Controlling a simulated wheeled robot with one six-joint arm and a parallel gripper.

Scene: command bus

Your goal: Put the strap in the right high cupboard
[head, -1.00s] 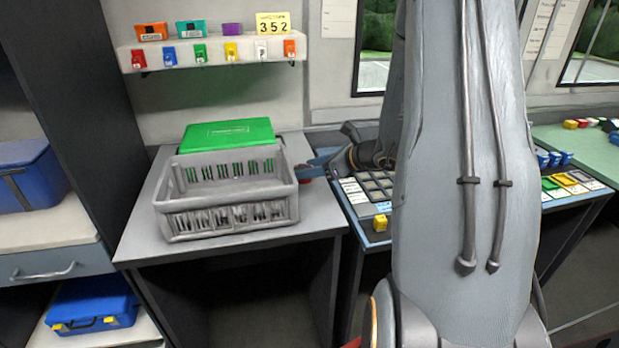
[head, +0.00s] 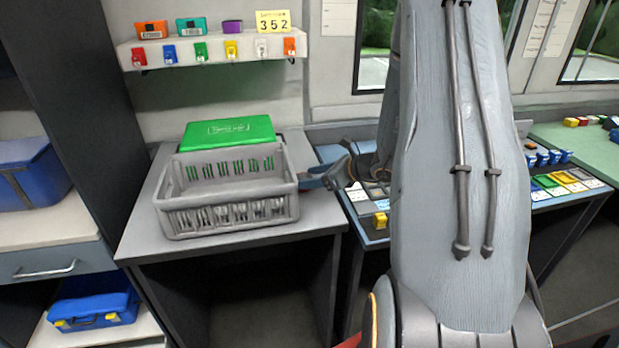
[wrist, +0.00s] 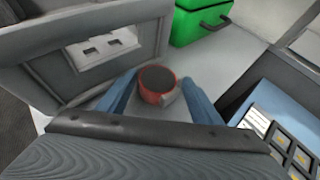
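A round red thing with a dark top and a small grey piece on its side (wrist: 158,85), likely the rolled strap, sits on the grey table between the fingers of my gripper (wrist: 160,92) in the wrist view. The two blue fingers are apart, one on each side of it, with no clear grip seen. The right high cupboard is not in view.
The crate stands close beside my gripper, with a green case (head: 228,131) behind it. A blue-topped desk with a key panel (head: 380,226) is to the right. A wall shelf (head: 212,52) with small boxes and key tags hangs above.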

